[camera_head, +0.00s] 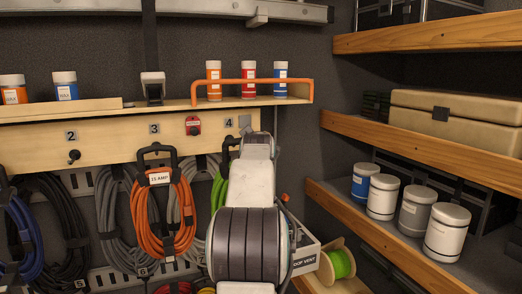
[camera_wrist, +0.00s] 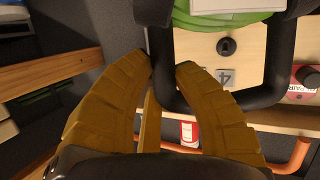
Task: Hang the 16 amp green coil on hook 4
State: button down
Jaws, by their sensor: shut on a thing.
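The green coil (camera_head: 219,192) hangs below its black handle (camera_head: 226,152) under the number 4 plate (camera_head: 228,122), mostly hidden behind my arm. In the wrist view, which is upside down, the green coil (camera_wrist: 225,20) is at the top edge. My gripper (camera_wrist: 168,68) is shut on one side of its black handle (camera_wrist: 265,92). The dark peg of hook 4 (camera_wrist: 228,46) shows within the handle's loop outline, above the inverted 4 plate (camera_wrist: 224,76). I cannot tell whether the peg passes through the loop. The coil's amp marking is unreadable.
An orange coil (camera_head: 162,215) marked 15 AMP hangs under plate 3 (camera_head: 154,129). The peg under plate 2 (camera_head: 74,157) is bare. Grey, black and blue coils hang lower. An orange rail (camera_head: 252,81) fronts the shelf above. Wooden shelves with cans (camera_head: 448,232) stand on the right.

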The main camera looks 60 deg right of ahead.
jog(key=shift+r+p, duration=0.5)
jog(key=shift+r, duration=0.5)
jog(key=c, duration=1.6)
grip_release()
grip_shut()
